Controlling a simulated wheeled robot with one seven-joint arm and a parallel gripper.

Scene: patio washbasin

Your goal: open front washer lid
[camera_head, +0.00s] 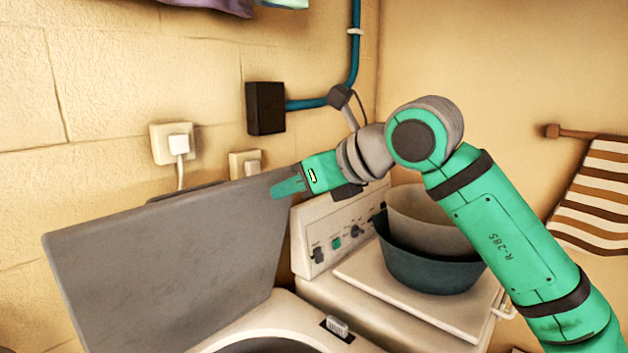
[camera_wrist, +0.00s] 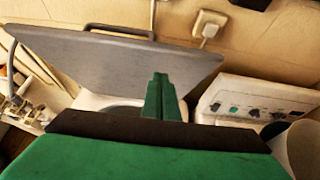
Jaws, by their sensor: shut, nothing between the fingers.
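The front washer lid (camera_head: 170,262) is a grey panel that stands raised and leans back toward the wall. Its underside and a dark handle (camera_wrist: 118,31) at its top edge show in the wrist view, where the lid (camera_wrist: 120,62) spans the upper left. The washer top (camera_head: 290,325) below it shows a round opening, partly cut off by the picture's edge. My gripper (camera_head: 288,188) is shut and empty, at the lid's upper right edge in the head view. I cannot tell whether it touches the lid. In the wrist view its green fingers (camera_wrist: 161,95) are together.
A second machine with a knob panel (camera_head: 335,235) stands at right, with stacked basins (camera_head: 430,265) on its closed top. A black box (camera_head: 265,108), blue pipe (camera_head: 352,60) and outlets (camera_head: 175,143) are on the wall. A striped towel (camera_head: 595,190) hangs at right.

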